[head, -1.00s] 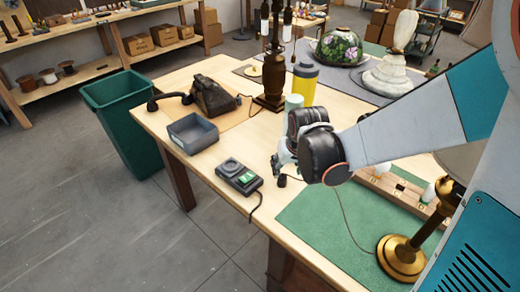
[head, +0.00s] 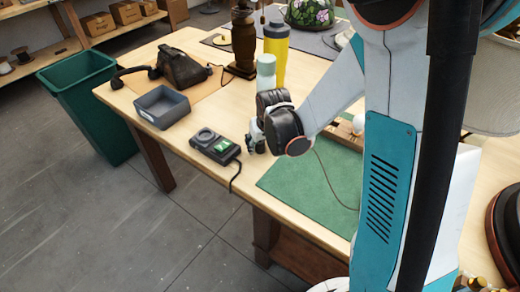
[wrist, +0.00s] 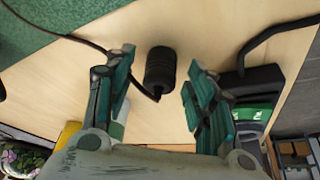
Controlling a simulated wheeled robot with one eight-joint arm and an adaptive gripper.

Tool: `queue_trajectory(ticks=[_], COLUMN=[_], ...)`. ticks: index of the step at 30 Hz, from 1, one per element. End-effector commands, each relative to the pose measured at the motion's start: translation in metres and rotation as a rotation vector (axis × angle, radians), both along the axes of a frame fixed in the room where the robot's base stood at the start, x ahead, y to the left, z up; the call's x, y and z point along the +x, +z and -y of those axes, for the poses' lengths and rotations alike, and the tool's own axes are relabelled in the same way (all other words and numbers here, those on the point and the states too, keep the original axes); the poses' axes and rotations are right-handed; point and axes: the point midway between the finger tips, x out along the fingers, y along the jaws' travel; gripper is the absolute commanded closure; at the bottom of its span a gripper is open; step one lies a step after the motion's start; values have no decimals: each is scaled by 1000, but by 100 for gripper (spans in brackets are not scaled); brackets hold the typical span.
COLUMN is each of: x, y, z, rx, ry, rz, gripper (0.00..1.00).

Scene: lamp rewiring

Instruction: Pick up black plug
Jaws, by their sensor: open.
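The black plug (wrist: 160,68) is a dark ribbed cylinder on the pale wooden tabletop in the wrist view. A thin dark cord runs from its lower end toward the upper left. My gripper (wrist: 159,60) is open, with one teal-grey finger left and one right of the plug. There is a gap on both sides, and neither finger visibly touches it. How far the fingertips are above the table is hard to tell. In the head view my gripper (head: 256,138) is low over the table, and the plug is mostly hidden by it.
A black meter with a green screen (head: 221,146) lies just left of my gripper; its thick cable hangs over the table's front edge. A green mat (head: 305,187) is to the right. A grey tray (head: 160,108), yellow bottle (head: 277,45) and pale green bottle (head: 265,72) stand behind.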

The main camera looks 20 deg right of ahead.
Motion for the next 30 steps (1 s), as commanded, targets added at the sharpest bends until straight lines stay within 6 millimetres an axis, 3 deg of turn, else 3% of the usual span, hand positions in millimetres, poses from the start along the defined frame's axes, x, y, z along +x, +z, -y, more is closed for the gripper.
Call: queue_trajectory(ticks=[6,12,23,30], x=[0,0,0,0], y=[-1,-1,0,15], z=[0,0,0,0], rx=[0,0,0,0], ry=[0,0,0,0], rz=[0,0,0,0], gripper=[50,95,96,96])
